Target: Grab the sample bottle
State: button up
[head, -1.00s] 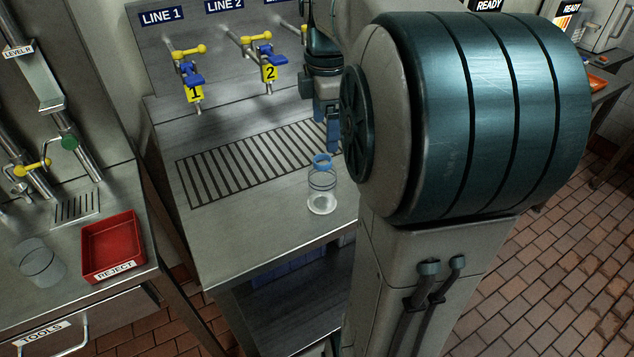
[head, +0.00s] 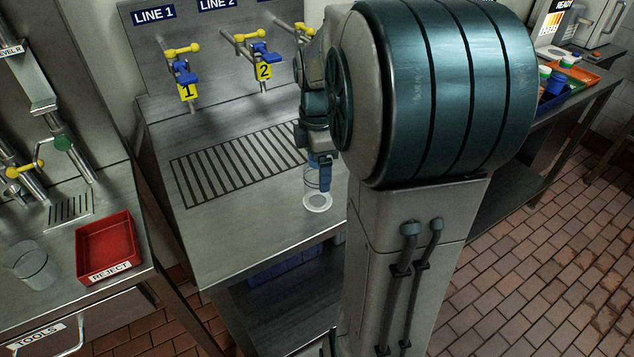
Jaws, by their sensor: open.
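The sample bottle (head: 316,201) is a clear bottle standing upright on the metal counter, near its front edge and right of the drain grate. My gripper (head: 321,181) is at the bottle's upper part, in front of it from this view. It hides the bottle's blue cap and much of its body. The jaws are open. I cannot tell whether both fingers are around the bottle or touching it. My large arm link covers the right of the counter.
The counter (head: 235,232) has a drain grate (head: 235,165) and valves labelled 1 (head: 186,90) and 2 (head: 263,70) behind it. At left are a red REJECT tray (head: 106,243) and a clear beaker (head: 32,264). An orange tray (head: 583,73) stands far right.

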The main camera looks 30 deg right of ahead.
jog(key=c, duration=1.3)
jog(key=shift+r, duration=0.15)
